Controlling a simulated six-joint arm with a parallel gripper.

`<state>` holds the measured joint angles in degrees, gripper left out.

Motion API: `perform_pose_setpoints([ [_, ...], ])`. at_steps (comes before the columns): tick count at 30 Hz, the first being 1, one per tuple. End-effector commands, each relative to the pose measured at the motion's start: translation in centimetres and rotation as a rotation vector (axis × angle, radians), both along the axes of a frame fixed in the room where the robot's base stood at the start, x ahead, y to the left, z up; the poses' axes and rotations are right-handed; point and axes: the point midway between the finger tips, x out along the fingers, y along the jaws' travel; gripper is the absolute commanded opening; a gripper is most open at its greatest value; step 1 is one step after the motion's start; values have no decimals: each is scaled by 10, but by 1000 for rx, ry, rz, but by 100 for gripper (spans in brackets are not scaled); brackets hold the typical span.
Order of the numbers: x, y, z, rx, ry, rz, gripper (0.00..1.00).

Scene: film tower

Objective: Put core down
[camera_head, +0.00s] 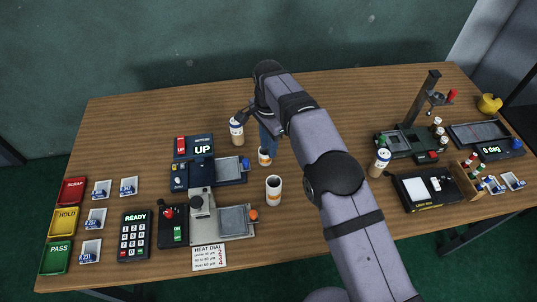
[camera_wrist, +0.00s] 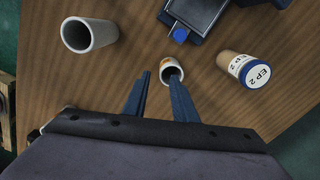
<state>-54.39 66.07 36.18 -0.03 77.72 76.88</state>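A small white hollow core (camera_head: 265,157) with an orange mark stands on the wooden table just below my gripper (camera_head: 267,146). In the wrist view the core (camera_wrist: 171,64) shows its dark opening just beyond the right fingertip. My gripper (camera_wrist: 158,76) is open, with bare table visible between its two blue fingers. Nothing is held between them. I cannot tell whether the right finger touches the core's rim. A larger white hollow core (camera_head: 273,190) stands nearer the front, and also shows in the wrist view (camera_wrist: 90,35).
A bottle marked EP 2 (camera_wrist: 250,70) is close to the small core. A dark blue device (camera_head: 215,172) reading UP lies to the left. The READY keypad (camera_head: 134,235) and coloured trays (camera_head: 63,222) are farther left. A stand (camera_head: 425,100) and light box (camera_head: 428,188) are right.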

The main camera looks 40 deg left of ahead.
Motion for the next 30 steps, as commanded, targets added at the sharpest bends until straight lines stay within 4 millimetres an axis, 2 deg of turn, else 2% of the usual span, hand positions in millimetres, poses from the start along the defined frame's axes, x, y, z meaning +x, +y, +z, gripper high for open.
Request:
perform_pose_setpoints([
  [3,0,1,21,3,-2,0,25],
  [9,0,0,44,1,0,0,25],
  [22,2,-2,52,0,0,1,25],
  [26,14,-16,57,-1,0,9,25],
  [30,38,-50,65,0,0,32,25],
])
